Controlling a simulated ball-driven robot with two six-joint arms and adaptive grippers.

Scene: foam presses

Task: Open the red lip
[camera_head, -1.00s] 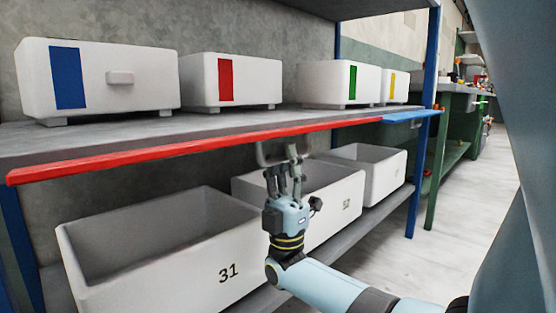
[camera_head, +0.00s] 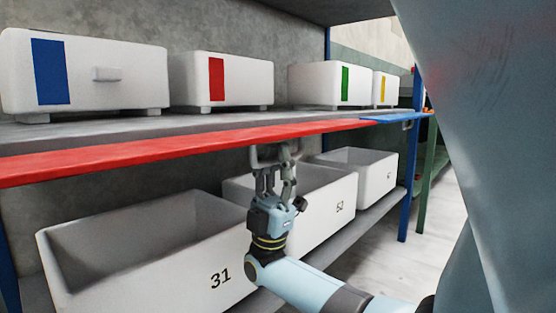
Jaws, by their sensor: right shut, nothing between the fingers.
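The red lip (camera_head: 180,146) is a long flat strip along the front edge of the upper shelf. It looks tilted up, with its broad top face showing. My left gripper is not in view.
White boxes with blue (camera_head: 50,72), red (camera_head: 216,80), green (camera_head: 344,84) and yellow (camera_head: 382,90) stripes stand on the upper shelf. Open white bins (camera_head: 190,280) fill the lower shelf. A blue lip (camera_head: 388,118) adjoins the red one. A blue post (camera_head: 409,190) stands at right.

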